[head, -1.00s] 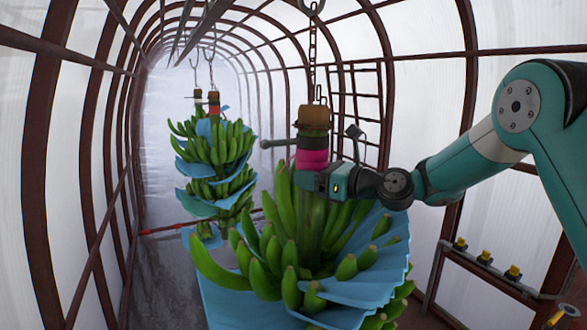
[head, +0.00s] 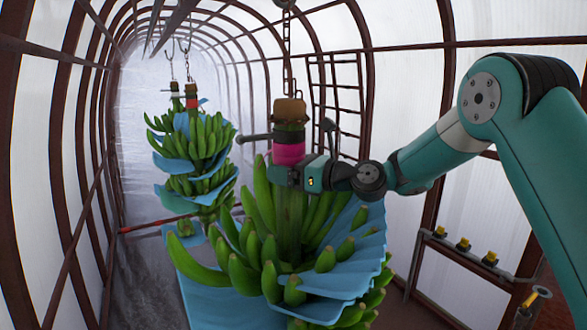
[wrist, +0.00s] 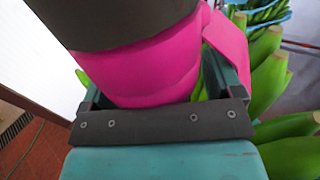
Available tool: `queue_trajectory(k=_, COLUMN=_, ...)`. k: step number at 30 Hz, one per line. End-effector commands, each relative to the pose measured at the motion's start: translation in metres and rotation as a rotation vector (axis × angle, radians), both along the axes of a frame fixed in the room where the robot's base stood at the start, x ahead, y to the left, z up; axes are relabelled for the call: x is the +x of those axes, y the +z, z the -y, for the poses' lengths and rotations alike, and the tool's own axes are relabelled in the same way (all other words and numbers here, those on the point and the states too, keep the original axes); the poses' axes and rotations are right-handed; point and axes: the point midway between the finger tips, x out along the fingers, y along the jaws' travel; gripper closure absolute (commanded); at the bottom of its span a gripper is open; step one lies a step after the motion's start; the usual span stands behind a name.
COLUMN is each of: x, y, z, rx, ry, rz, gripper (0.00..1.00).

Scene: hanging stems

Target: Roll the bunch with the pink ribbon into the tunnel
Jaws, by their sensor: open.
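The near banana bunch (head: 290,225) hangs upright from a chain, with blue sheets between its green hands. The pink ribbon (head: 289,153) is wrapped around its stem, below a brown stem top; it also shows large in the wrist view (wrist: 150,75). My gripper (head: 298,174) is at the stem just at the lower edge of the ribbon, coming from the right. In the wrist view its jaws (wrist: 160,90) stand apart on either side of the ribboned stem. The far side of the stem is hidden. The tunnel (head: 150,75) is a pale, arched passage at the back left.
Other bunches (head: 195,150) with blue sheets hang further back on the left, one with a red band. A red bar (head: 150,225) runs low across the way. A ladder-like frame (head: 337,100) and a rail with yellow fittings (head: 463,245) stand on the right.

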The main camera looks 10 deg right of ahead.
Motion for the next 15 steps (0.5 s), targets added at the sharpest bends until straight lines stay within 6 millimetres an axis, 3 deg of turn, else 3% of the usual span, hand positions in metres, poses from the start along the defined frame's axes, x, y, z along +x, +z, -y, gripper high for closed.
queue_trajectory(k=8, x=-0.018, y=-0.005, z=0.027, rx=0.001, ry=-0.005, rz=0.001, gripper=0.14)
queue_trajectory(k=15, x=-0.054, y=-0.006, z=0.078, rx=0.000, ry=-0.008, rz=0.002, gripper=0.14)
